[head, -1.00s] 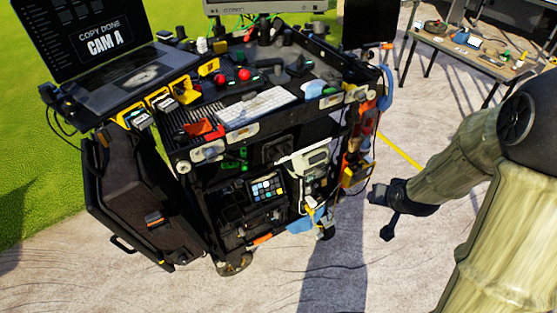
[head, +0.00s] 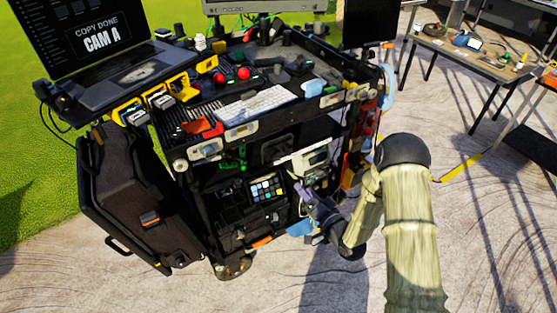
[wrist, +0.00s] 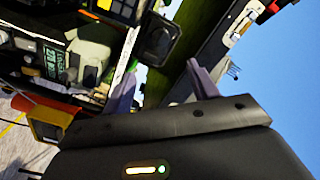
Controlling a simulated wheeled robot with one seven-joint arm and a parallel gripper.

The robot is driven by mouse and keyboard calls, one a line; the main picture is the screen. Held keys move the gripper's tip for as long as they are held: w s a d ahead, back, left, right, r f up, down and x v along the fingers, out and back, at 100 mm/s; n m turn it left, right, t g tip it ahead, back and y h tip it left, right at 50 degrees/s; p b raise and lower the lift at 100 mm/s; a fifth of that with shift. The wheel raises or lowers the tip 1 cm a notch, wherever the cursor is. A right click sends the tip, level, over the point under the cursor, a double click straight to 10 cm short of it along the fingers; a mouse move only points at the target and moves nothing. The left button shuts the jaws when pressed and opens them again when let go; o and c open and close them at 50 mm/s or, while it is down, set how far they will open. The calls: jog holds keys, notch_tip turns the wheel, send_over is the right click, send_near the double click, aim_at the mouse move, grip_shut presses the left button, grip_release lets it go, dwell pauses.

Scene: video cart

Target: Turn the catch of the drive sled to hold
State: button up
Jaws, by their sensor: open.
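My gripper (head: 316,208) is in front of the cart's lower shelf, to the right of a keypad with coloured keys. The wrist view shows its two purple-grey fingers apart with nothing between them, so my gripper (wrist: 163,85) is open. Yellow-and-black drive units (head: 131,113) sit in a row on the cart's left side in front of the laptop; one of them may be the drive sled. They are well above and left of my gripper. The catch is too small to make out, and I cannot tell how it is turned.
The cart (head: 287,124) carries a laptop (head: 100,60) reading "COPY DONE CAM A", a white keyboard (head: 252,104) and a red item (head: 203,128) near its front edge. A black case (head: 135,205) leans at its left. A white device (head: 312,160) is beside my gripper.

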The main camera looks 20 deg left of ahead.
aim_at(278, 157)
dwell(0.3)
jog(key=p+x, duration=0.2)
jog(key=x, duration=1.5)
jog(key=shift+w+a+p, duration=0.1)
jog(key=shift+w+p, duration=0.1)
jog(key=shift+p, duration=0.2)
jog(key=c, duration=1)
